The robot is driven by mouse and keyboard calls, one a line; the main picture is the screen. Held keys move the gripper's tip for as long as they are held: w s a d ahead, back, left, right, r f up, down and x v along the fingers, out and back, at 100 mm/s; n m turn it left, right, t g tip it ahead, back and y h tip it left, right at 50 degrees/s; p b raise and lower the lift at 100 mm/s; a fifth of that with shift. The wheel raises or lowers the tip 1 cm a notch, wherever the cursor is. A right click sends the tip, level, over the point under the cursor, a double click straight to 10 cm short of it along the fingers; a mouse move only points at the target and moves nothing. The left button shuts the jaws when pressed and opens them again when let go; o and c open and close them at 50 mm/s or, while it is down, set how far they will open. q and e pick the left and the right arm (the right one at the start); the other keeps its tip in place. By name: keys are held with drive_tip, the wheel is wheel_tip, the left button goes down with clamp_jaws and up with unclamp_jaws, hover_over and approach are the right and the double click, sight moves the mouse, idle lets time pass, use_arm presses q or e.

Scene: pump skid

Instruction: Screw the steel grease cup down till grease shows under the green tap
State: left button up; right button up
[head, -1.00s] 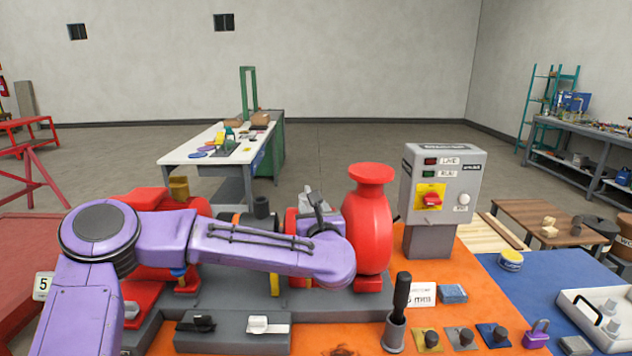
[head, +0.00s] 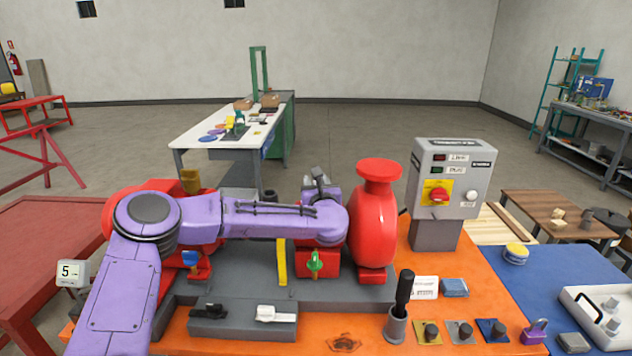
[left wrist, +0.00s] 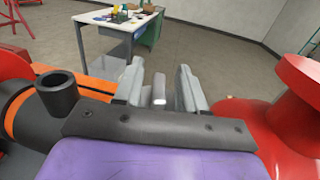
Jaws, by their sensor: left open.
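The green tap (head: 315,263) sits on a red block at the foot of the red pump casing (head: 372,228). A blue tap (head: 190,259) is further left. My left arm reaches across above both taps. My left gripper (head: 318,184) points away from me, just left of the red casing. In the left wrist view its grey fingers (left wrist: 159,86) are open, with a small grey piece between them; I cannot tell if it is the steel grease cup or part of the gripper. I cannot make out the cup elsewhere; my arm hides part of the skid. No grease shows under the green tap.
A black pipe stub (left wrist: 59,92) stands left of the gripper. The grey control box (head: 447,183) stands right of the casing. A black-handled tool in a grey holder (head: 396,325), a purple padlock (head: 535,332) and several knobs line the orange bench's front.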

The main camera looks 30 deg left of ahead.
use_arm(q)
clamp_jaws()
drive_tip(key=shift+f, duration=0.1)
drive_tip(key=shift+a+f+m+t+h+b, duration=0.15)
drive_tip(key=shift+m+t+h+b, duration=0.25)
drive_tip(key=shift+b, duration=0.35)
drive_tip(key=m+t+h+b, duration=0.1)
drive_tip(key=h+b, duration=0.1)
drive_tip(key=m+t+h+b, duration=0.1)
drive_tip(key=m+h+b, duration=0.1)
drive_tip(key=b, duration=0.1)
drive_tip(key=shift+f+t+h, duration=0.15)
drive_tip(key=shift+t+h, duration=0.15)
drive_tip(key=shift+h, duration=0.1)
drive_tip(key=m+t+h+b, duration=0.1)
drive_tip(key=m+h+b, duration=0.1)
drive_tip(key=h, duration=0.1)
drive_tip(key=shift+m+h, duration=0.3)
drive_tip(key=shift+r+m+h+b, duration=0.2)
drive_tip(key=shift+m+h, duration=0.4)
drive_tip(key=shift+h, duration=0.25)
drive_tip(key=shift+r+m+h+b, duration=0.1)
drive_tip(key=shift+m+h+b, duration=0.05)
drive_tip(key=shift+m+h, duration=0.6)
drive_tip(key=shift+h, duration=0.3)
